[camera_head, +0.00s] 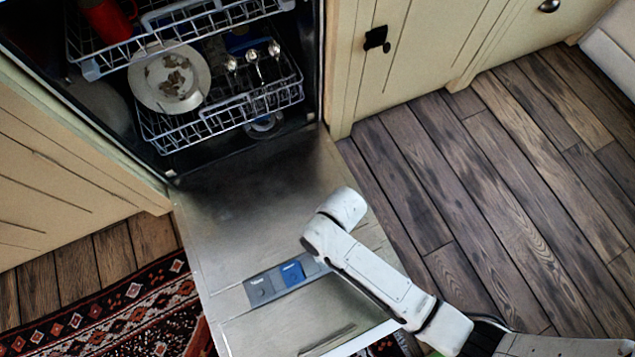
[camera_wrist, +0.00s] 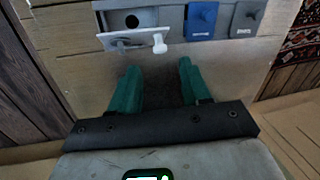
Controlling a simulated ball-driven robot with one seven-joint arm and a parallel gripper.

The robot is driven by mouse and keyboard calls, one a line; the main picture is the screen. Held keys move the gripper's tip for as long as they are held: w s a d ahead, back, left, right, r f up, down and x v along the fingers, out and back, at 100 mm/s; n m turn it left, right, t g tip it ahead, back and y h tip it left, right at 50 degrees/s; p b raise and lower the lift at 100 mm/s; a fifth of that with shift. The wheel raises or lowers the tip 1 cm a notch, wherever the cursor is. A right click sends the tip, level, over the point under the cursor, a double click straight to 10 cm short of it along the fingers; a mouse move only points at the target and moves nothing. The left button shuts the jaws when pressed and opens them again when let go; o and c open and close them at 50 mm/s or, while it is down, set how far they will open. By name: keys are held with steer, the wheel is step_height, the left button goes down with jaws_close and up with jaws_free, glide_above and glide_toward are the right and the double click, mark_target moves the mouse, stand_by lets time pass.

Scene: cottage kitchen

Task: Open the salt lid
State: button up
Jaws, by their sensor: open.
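A dispenser strip is set in the lowered dishwasher door (camera_head: 240,190). In the wrist view its left section (camera_wrist: 165,15) shows a dark round hole, with a grey flap (camera_wrist: 125,40) carrying a white knob (camera_wrist: 159,43) swung out toward my gripper. This flap looks open and is probably the salt lid; no label is readable on it. Beside it are a blue lid (camera_wrist: 201,20) and a grey lid (camera_wrist: 246,18), both lying shut. My gripper (camera_wrist: 157,70) has its green fingers apart and empty, just short of the flap. In the head view my arm hides the flap and gripper.
A patterned rug (camera_head: 120,310) lies left of the door. Wooden floor (camera_head: 480,190) to the right is clear. Cream cabinets (camera_head: 420,70) flank the machine.

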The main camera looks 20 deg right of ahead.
steer(key=b+x, duration=0.3)
steer(key=x, duration=0.3)
steer(key=shift+a+f, duration=0.1)
steer(key=shift+f, duration=0.2)
steer(key=shift+c, duration=0.4)
jaws_close()
